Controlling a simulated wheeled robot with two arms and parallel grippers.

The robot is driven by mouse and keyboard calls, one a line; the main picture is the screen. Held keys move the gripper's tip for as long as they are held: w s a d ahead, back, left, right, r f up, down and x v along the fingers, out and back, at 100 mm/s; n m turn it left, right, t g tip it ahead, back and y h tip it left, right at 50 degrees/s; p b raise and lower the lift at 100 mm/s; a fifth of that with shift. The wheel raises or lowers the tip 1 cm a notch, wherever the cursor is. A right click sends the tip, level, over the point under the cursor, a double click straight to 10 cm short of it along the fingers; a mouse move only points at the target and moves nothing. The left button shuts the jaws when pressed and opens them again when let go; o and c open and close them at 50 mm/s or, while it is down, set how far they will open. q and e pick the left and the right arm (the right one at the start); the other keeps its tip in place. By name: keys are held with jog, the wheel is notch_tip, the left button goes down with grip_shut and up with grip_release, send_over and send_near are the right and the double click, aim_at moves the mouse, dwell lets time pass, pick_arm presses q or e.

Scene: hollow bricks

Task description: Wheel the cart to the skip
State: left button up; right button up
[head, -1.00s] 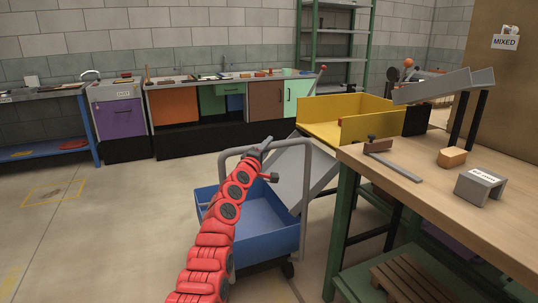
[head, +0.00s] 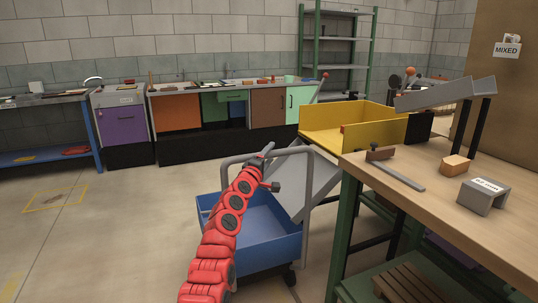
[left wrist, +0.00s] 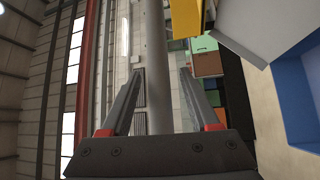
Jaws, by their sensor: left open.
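The cart has a blue tray (head: 272,245), a grey tube handle (head: 229,160) and dark wheels. It stands on the floor left of the workbench. My left gripper (head: 268,163) is at the top bar of the handle. In the left wrist view the handle bar (left wrist: 154,60) runs between the two parted fingers of my left gripper (left wrist: 163,75). I cannot tell whether they touch it. A yellow open-topped bin (head: 376,133), which looks like the skip, stands beyond the cart to the right. A sloping grey panel (head: 316,185) lies between them. My right gripper is out of view.
Counters with coloured cabinets (head: 174,110) line the back wall. The floor (head: 110,240) on the left is clear.

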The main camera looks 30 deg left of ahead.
pick_arm(q)
jog(key=shift+s+p, duration=0.35)
jog(key=shift+s, duration=0.1)
jog(key=s+d+f+p, duration=0.1)
jog(key=s+f+p, duration=0.1)
jog(key=s, duration=1.3)
jog(key=shift+s+d+f+p, duration=0.2)
jog(key=shift+s+d+p, duration=0.2)
jog(key=shift+p, duration=0.45)
